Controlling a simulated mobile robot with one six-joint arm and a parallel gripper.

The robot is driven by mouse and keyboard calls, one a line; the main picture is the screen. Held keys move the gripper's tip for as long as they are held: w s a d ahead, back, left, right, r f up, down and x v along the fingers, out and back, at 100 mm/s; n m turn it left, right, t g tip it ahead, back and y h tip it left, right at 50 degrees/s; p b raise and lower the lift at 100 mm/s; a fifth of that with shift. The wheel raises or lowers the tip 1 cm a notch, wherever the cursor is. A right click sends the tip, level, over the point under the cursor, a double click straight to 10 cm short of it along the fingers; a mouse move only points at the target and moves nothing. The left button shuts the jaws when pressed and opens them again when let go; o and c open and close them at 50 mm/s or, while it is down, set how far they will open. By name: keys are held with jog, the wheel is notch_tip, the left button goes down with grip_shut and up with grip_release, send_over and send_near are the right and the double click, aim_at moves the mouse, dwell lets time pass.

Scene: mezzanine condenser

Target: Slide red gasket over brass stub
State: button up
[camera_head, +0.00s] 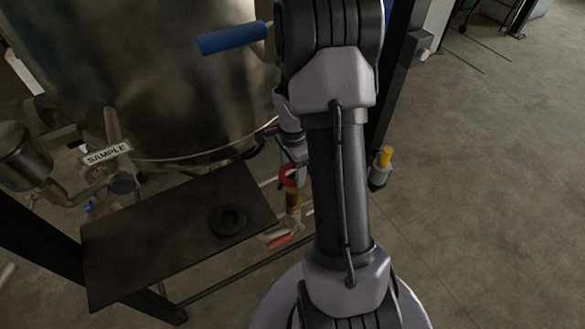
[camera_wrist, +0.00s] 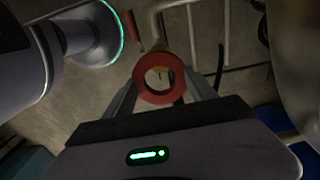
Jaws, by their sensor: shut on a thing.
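The red gasket (camera_head: 283,177) is a ring held in my gripper (camera_head: 293,152), just left of my arm in the head view. In the wrist view the gasket (camera_wrist: 158,98) sits between the two fingers of my gripper (camera_wrist: 160,84), which are shut on it, its hole facing the camera. The brass stub (camera_head: 293,200) stands just below the gasket in the head view, on a pipe with a red handle. Through the hole, a pale patch with a bit of yellow shows. I cannot tell whether gasket and stub touch.
A dark shelf (camera_head: 150,240) with a black ring (camera_head: 229,220) lies to the left. The large metal vessel (camera_head: 150,70) with a blue handle (camera_head: 232,38) stands behind. A yellow-topped fitting (camera_head: 384,158) is right of my arm. Open floor lies to the right.

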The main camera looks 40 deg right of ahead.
aim_at(292, 189)
jog(key=shift+f+b, duration=2)
jog(key=shift+f, duration=0.65)
jog(key=shift+f+b, duration=1.1)
jog(key=shift+b, duration=0.15)
jog(key=shift+f+b, duration=0.3)
jog(key=shift+f, duration=3.1)
jog(key=o, duration=1.4)
notch_tip(292, 189, up, 17)
jog(key=p, duration=0.7)
jog(key=shift+r+p, duration=0.2)
jog(key=shift+p, duration=0.1)
